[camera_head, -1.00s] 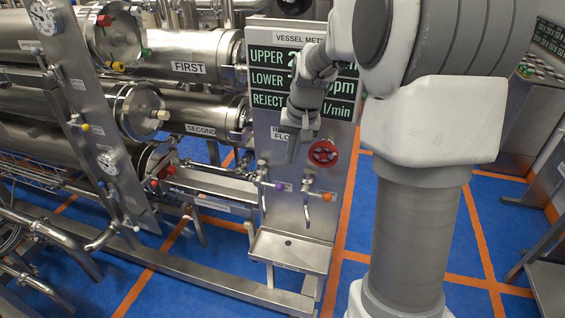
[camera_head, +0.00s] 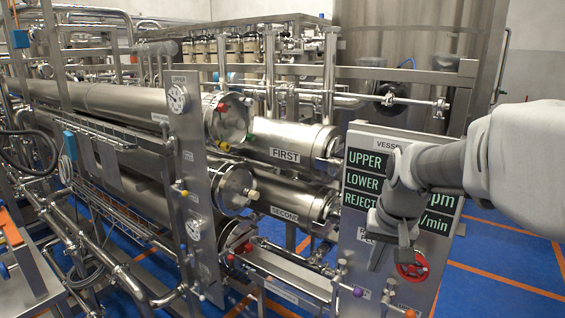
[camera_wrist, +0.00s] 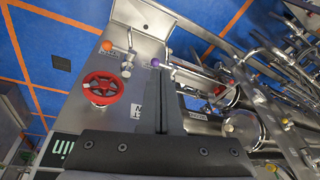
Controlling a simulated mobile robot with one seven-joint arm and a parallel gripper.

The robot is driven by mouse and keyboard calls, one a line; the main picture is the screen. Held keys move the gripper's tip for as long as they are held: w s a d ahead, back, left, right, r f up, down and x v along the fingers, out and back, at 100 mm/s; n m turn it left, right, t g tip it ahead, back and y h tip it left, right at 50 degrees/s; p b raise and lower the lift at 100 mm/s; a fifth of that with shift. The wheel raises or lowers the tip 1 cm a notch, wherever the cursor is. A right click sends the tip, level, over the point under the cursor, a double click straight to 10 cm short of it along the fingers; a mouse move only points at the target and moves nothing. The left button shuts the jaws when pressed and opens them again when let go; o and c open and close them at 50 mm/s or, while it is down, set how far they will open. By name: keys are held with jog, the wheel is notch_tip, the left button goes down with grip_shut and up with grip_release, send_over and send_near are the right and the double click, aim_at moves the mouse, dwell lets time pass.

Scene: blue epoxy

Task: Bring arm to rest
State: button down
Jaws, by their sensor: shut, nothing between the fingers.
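My gripper (camera_head: 378,257) hangs in front of the steel metering panel (camera_head: 345,240) in the head view, just left of the red handwheel (camera_head: 412,268). The fingers point down, with no visible contact with the panel. In the wrist view, my gripper (camera_wrist: 163,95) shows its two dark fingers together with nothing between them. The red handwheel (camera_wrist: 103,88) lies left of them there. My forearm reaches in from the right and hides part of the panel's green readouts.
A purple-knobbed tap (camera_wrist: 155,63) and an orange-knobbed tap (camera_wrist: 107,46) stick out from the panel. Steel vessels marked FIRST (camera_head: 285,135) and SECOND (camera_head: 280,195) lie to the left, with pipes and a gauge plate (camera_head: 190,180). Blue floor (camera_head: 510,260) is open at right.

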jog(key=s+a+r+n+t, duration=0.1)
jog(key=s+a, duration=0.1)
jog(key=s, duration=0.7)
jog(key=s+a+r+n+t, duration=0.1)
jog(key=s+a+n, duration=0.1)
jog(key=s, duration=0.6)
jog(key=shift+s+a+r, duration=0.3)
jog(key=shift+s+a, duration=0.1)
jog(key=shift+a, duration=0.05)
